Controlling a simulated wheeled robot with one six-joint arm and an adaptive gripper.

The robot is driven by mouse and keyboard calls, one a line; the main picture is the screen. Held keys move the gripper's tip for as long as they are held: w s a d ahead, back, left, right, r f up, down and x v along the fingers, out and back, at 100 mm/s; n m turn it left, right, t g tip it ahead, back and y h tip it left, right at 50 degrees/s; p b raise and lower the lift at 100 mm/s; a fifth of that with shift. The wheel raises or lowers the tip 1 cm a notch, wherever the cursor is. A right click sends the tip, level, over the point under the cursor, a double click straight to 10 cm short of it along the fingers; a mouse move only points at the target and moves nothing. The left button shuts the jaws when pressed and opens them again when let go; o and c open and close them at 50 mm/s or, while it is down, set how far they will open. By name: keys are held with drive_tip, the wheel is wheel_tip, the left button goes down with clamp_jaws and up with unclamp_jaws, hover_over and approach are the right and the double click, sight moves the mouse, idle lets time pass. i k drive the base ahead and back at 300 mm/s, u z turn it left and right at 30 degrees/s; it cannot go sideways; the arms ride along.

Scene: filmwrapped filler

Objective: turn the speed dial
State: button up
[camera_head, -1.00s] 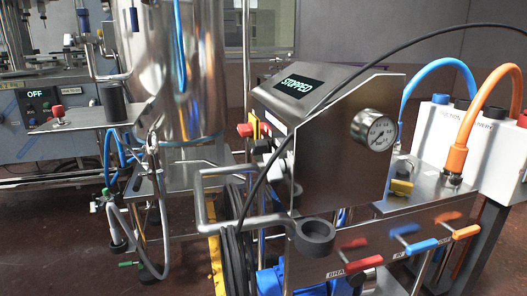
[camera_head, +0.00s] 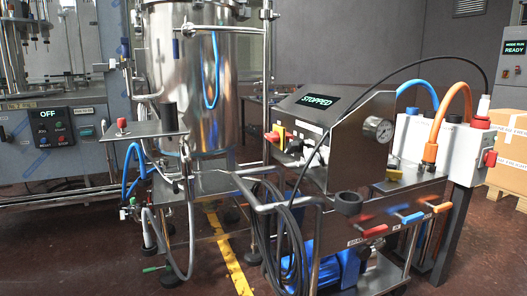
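The steel control box (camera_head: 352,150) stands right of centre on a wheeled steel cart. Its sloped top carries a display (camera_head: 318,100) reading STOPPED. Its left-facing front panel is seen at a steep angle. A red and yellow switch (camera_head: 275,135) sticks out at that panel's left end, with small dark and white parts to its right. I cannot tell which of these is the speed dial. A round pressure gauge (camera_head: 378,129) is on the box's right side. My gripper is not in view.
A steel tank (camera_head: 195,85) stands behind to the left. The cart's handle frame (camera_head: 262,205), hanging black cables (camera_head: 270,225) and coloured valve levers (camera_head: 410,218) project around the box. A black cable arches above it. Red floor lies open at front left.

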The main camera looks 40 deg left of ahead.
sight(293, 147)
drive_tip(key=u, duration=1.25)
